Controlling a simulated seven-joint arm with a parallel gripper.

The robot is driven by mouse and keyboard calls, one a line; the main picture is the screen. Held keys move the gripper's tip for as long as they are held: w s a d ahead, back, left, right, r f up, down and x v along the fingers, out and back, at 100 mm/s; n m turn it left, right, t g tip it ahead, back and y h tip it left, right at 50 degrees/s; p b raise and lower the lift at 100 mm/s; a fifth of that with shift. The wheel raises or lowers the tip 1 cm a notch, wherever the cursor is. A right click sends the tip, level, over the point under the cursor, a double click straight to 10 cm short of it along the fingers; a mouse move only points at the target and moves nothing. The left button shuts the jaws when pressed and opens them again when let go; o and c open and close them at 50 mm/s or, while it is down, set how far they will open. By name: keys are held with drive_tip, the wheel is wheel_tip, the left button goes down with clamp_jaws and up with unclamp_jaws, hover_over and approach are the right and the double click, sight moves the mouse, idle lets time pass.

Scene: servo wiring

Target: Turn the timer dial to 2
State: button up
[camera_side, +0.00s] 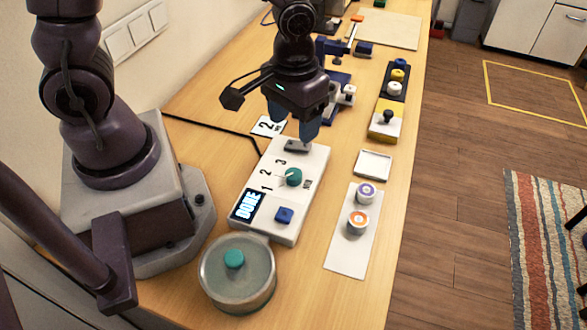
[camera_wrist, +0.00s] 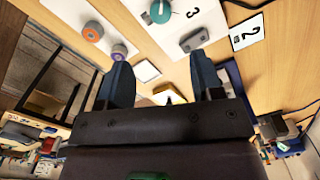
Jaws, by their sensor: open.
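The timer is a white box (camera_side: 258,217) on the wooden table. Its round teal dial (camera_side: 293,177) sits beside the printed numbers 1, 2 and 3, and its pale pointer faces left, toward the 2. The display (camera_side: 247,205) reads "DONE". The dial also shows at the top of the wrist view (camera_wrist: 161,11), partly cut off. My gripper (camera_side: 294,130) is open and empty above the far end of the box, near a dark grey part (camera_side: 297,146), away from the dial. Its two blue fingers show apart in the wrist view (camera_wrist: 160,65).
A card with a 2 (camera_side: 268,126) lies behind the box. A round lidded container (camera_side: 237,287) with a teal knob stands in front. A white plate (camera_side: 345,257) with two round pieces lies at right. A blue button (camera_side: 284,214) is on the box.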

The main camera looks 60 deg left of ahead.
sight(293, 173)
wheel_tip(293, 173, down, 13)
drive_tip(key=shift+r, duration=0.1)
idle(0.4)
drive_tip(key=c, duration=0.9)
